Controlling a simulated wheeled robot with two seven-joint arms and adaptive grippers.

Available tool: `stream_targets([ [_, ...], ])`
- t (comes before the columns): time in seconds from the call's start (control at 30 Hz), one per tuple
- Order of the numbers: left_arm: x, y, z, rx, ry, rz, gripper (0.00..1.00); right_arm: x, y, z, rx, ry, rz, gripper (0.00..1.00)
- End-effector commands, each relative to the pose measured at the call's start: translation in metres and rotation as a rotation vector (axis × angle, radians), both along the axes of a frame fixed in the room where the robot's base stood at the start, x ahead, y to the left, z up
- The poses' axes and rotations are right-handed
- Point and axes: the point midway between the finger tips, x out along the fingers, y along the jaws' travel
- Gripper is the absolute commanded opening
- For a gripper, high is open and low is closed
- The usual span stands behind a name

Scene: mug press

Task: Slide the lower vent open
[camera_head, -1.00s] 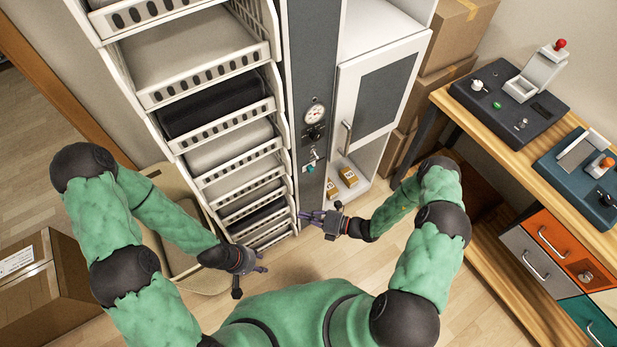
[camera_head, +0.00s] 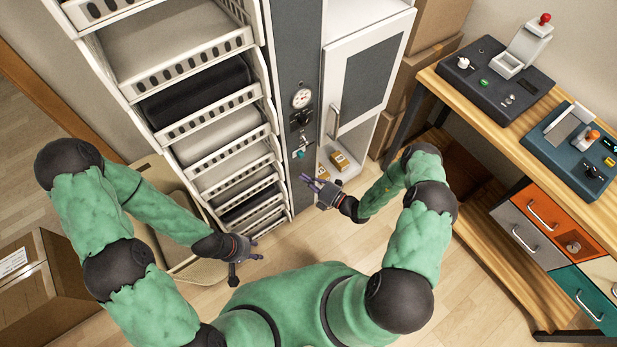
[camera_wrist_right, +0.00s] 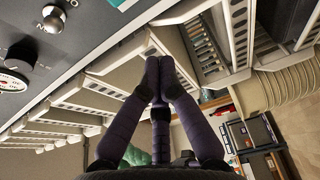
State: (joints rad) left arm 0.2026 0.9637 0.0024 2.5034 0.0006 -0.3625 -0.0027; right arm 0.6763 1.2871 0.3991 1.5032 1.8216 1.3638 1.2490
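A tall white cabinet with a dark grey centre panel (camera_head: 293,75) stands ahead in the head view. The panel carries a round gauge (camera_head: 302,97), a black knob (camera_head: 301,119) and a small teal control (camera_head: 300,154). I cannot make out which part is the lower vent. My right gripper (camera_head: 314,184) is empty in front of the panel's lower part, below the teal control. In the right wrist view its purple fingers (camera_wrist_right: 160,68) come together at the tips, with nothing between them. My left gripper (camera_head: 246,266) is open and empty, low before the rack's bottom.
Slotted white racks (camera_head: 205,75) fill the cabinet's left side. A white door with a handle (camera_head: 334,122) and small boxes (camera_head: 340,161) are on its right. A wooden bench (camera_head: 480,125) with devices and drawers stands right. A cardboard box (camera_head: 40,285) lies left.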

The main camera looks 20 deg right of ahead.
Motion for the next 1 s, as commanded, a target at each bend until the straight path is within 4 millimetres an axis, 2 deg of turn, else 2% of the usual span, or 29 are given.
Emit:
stream_targets([
  [0.2,0.0,0.0,-0.008,0.0,0.0,0.0,0.4,0.031,0.027,-0.001,-0.001,-0.003,0.005,0.0],
  [0.43,0.0,0.0,-0.014,0.0,0.0,0.0,0.4,0.059,0.049,-0.001,-0.002,-0.003,0.004,0.0],
  [0.5,0.0,0.0,-0.016,0.0,0.0,0.0,0.4,0.062,0.034,-0.001,-0.003,-0.003,-0.003,0.0],
  [0.7,0.0,0.0,-0.021,0.0,0.0,0.0,0.4,0.068,0.015,-0.001,-0.001,-0.002,-0.001,0.0],
  [1.0,0.0,0.0,-0.022,0.0,0.0,0.0,0.4,0.071,0.009,0.0,-0.001,-0.001,0.001,0.0],
])
